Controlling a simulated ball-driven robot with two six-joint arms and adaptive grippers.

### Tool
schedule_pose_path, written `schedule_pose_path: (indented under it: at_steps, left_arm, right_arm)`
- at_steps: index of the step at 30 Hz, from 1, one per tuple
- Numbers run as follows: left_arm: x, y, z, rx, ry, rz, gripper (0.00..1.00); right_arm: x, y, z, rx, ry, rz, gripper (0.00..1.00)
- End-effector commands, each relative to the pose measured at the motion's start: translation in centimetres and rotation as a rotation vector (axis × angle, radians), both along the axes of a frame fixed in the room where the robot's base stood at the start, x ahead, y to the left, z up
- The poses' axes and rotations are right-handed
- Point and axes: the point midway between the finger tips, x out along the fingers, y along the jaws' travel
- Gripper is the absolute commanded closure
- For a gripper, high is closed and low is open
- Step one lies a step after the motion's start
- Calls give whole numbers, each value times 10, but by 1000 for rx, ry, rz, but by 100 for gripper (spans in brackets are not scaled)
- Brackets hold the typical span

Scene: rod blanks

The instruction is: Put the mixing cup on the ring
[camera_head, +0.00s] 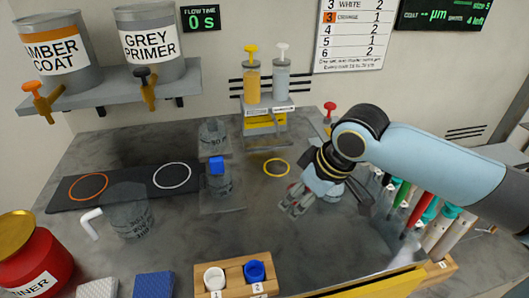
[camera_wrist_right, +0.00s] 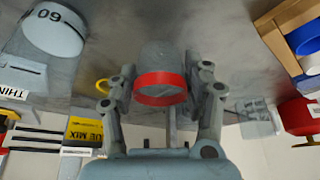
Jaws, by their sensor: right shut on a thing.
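A grey cup with a red band (camera_wrist_right: 160,92), which looks like the mixing cup, sits between the fingers of my right gripper (camera_wrist_right: 165,100). In the head view this gripper (camera_head: 298,202) is low over the bench, and the cup is hard to make out there. A yellow ring (camera_head: 277,174) lies on the bench just left of and behind the gripper. It also shows in the wrist view (camera_wrist_right: 102,87). An orange ring (camera_head: 88,187) and a white ring (camera_head: 172,175) are on a black mat (camera_head: 130,186) further left. My left gripper is out of view.
A see-through jug with a white handle (camera_head: 128,212) and see-through cups (camera_head: 217,180) stand left. A pump stand (camera_head: 266,122) is behind the yellow ring. A wooden block (camera_head: 236,277) with small cups is in front. Coloured-handled tools (camera_head: 420,205) stand right.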

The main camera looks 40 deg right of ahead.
Motion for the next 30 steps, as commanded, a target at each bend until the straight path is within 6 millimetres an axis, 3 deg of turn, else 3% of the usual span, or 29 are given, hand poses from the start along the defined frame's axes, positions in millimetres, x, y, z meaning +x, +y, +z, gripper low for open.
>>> schedule_pose_path:
  at_steps: [6, 9, 15, 21, 26, 30]
  left_arm:
    - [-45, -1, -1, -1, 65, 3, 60]
    - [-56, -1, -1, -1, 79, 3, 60]
    - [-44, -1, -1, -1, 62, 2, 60]
    - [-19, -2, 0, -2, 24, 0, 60]
    - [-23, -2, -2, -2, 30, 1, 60]
    - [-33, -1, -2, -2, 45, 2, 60]
  right_arm:
    - [52, -28, 2, -1, -5, -3, 67]
    - [78, -42, 2, -1, -5, -4, 67]
    - [114, -62, 1, 0, -3, -1, 67]
    - [130, -71, 1, 0, -3, -1, 67]
    - [155, -85, 1, 0, -3, -2, 67]
    - [152, -83, -14, 1, 0, 0, 67]
